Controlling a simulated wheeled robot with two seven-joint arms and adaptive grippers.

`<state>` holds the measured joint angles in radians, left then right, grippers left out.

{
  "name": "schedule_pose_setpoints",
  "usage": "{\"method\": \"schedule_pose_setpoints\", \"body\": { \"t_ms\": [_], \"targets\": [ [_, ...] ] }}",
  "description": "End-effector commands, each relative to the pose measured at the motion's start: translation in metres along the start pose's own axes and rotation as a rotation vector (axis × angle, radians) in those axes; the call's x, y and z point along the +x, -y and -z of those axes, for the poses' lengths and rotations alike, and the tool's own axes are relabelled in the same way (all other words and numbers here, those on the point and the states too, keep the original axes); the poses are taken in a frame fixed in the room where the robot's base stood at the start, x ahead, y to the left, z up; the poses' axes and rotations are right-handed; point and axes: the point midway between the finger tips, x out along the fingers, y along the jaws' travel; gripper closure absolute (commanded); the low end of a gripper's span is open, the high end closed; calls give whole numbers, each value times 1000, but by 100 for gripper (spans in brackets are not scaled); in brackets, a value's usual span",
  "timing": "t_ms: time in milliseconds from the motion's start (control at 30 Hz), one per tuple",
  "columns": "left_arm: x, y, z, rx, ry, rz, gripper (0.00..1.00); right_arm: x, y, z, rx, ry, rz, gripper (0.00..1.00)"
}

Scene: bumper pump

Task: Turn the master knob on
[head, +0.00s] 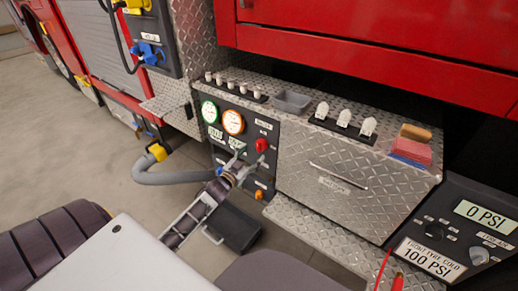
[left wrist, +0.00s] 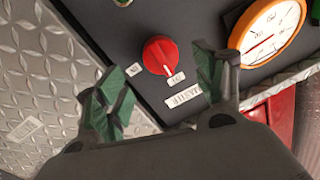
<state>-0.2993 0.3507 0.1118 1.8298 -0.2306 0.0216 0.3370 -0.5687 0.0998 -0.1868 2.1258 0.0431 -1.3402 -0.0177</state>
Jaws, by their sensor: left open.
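The master knob (head: 261,145) is a round red knob on the black control panel (head: 212,139), below and right of the orange-rimmed gauge. In the left wrist view the red knob (left wrist: 160,55) shows whole, with a white pointer line towards a small white label (left wrist: 176,78) by the MASTER plate (left wrist: 184,96). A second small label (left wrist: 133,69) sits to its left. My left gripper (head: 243,165) is open in front of the panel. In the left wrist view its green-padded fingers (left wrist: 160,78) stand on either side of the knob, with no contact visible. My right gripper is not in view.
An orange-rimmed gauge (head: 233,122) and a green-rimmed gauge (head: 209,112) are on the panel. A metal drawer front (head: 335,175) lies to the right. A ledge with white levers (head: 343,117) runs above. A grey hose (head: 170,178) curves at the left.

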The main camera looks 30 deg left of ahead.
Motion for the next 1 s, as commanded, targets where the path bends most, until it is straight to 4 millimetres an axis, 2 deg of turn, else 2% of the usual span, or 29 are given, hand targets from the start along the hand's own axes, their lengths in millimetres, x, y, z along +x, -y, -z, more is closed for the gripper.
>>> {"method": "schedule_pose_setpoints", "body": {
  "t_ms": [267, 700, 1000],
  "targets": [
    [22, 0, 0, 0, -1, 1, 31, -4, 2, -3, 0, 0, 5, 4],
    [54, 0, 0, 1, -1, 0, 31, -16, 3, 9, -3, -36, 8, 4],
    [64, 0, 0, 0, 0, 0, 31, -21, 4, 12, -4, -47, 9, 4]
  ]
}}
